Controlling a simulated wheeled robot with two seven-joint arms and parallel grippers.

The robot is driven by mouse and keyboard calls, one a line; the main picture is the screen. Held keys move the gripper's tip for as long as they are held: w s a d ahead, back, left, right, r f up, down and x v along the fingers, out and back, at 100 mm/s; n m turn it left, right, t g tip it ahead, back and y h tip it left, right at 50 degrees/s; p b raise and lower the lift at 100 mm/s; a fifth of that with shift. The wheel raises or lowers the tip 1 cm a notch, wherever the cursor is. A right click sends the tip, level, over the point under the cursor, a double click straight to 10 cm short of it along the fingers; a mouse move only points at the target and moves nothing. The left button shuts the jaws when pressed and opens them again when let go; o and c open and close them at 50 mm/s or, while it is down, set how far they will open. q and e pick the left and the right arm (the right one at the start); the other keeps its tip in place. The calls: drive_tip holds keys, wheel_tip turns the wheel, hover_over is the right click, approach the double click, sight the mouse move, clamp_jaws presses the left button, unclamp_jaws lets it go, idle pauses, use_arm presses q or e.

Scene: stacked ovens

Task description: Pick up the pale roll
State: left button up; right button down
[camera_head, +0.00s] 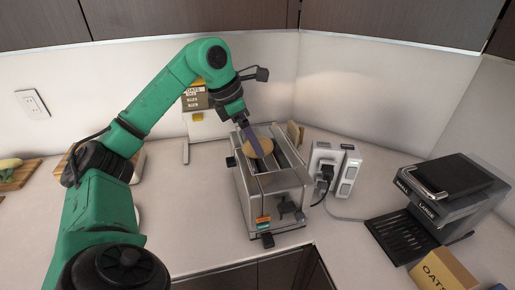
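A pale tan roll (265,146) is at the far part of the metal toaster (288,184), over its top slots. My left gripper (255,148) reaches down to it from above. One dark finger lies across the roll's near face. The other finger is hidden, so I cannot tell whether the gripper is closed on the roll. I also cannot tell whether the roll rests in the slot or is just above it. My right gripper is not in view.
A power outlet block (348,172) with a plugged-in cable stands right of the toaster. A black coffee machine (455,195) and a box (440,272) are at the right. Boxes (197,98) stand behind my arm. A cutting board (22,173) lies far left.

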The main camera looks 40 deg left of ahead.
use_arm(q)
drive_tip(key=shift+x, duration=0.75)
drive_tip(key=shift+d+f, duration=0.1)
drive_tip(key=shift+d, duration=0.25)
drive_tip(key=shift+a, duration=0.15)
drive_tip(key=c, duration=1.4)
drive_tip(key=shift+c, duration=0.6)
